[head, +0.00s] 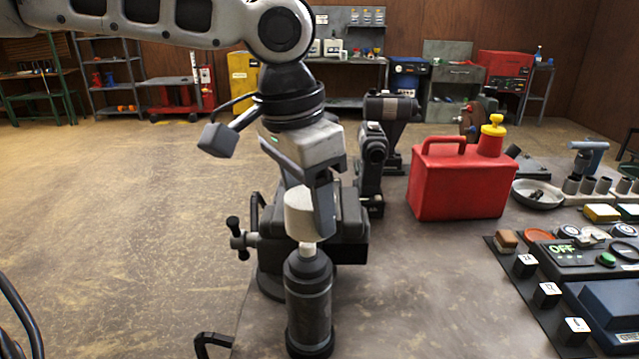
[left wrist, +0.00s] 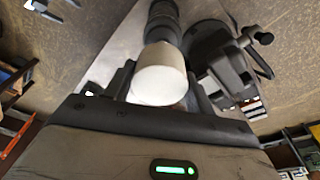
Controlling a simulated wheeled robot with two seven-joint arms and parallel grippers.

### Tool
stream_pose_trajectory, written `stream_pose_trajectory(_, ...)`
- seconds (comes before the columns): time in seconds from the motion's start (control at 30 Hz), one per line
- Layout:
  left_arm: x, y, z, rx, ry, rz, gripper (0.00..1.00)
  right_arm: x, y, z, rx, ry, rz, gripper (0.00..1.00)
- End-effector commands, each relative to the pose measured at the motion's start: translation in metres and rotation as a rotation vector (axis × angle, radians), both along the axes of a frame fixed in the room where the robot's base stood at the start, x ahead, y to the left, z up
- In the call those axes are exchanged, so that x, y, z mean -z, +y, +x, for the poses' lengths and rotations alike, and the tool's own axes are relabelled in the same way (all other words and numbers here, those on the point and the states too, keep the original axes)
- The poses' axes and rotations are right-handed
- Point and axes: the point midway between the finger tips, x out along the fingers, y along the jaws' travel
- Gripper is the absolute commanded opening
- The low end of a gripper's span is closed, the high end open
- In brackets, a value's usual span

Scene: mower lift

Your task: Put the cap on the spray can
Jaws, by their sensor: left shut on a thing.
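The spray can (head: 308,305) is a dark grey cylinder standing upright at the bench's near left edge, with a pale nozzle (head: 307,249) on top. My left gripper (head: 312,208) is shut on the white cap (head: 300,213) and holds it directly above the nozzle. I cannot tell whether the cap's lower edge touches or covers the nozzle tip. In the left wrist view the cap (left wrist: 158,85) sits between the fingers, with the can (left wrist: 162,25) beyond it, partly hidden by the cap. My right gripper is not in view.
A dark bench vise (head: 345,225) stands close behind the can. A red fuel can (head: 460,180) with a yellow cap is to the right. A metal dish (head: 538,196) and a black device with an OFF display (head: 585,256) lie further right. The bench (head: 430,290) between is clear.

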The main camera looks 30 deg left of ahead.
Motion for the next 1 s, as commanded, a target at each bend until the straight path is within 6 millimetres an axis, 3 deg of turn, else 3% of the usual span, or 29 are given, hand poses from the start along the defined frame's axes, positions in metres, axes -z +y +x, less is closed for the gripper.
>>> stream_pose_trajectory(0.13,0.016,0.0,-0.001,0.0,0.003,-0.001,0.33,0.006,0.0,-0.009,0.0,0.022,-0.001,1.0)
stream_pose_trajectory(0.43,0.043,0.001,0.0,-0.002,0.001,0.0,0.33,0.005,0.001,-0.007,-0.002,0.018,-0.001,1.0)
stream_pose_trajectory(1.0,0.049,0.001,0.0,-0.003,-0.001,0.0,0.33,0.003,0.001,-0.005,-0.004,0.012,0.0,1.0)
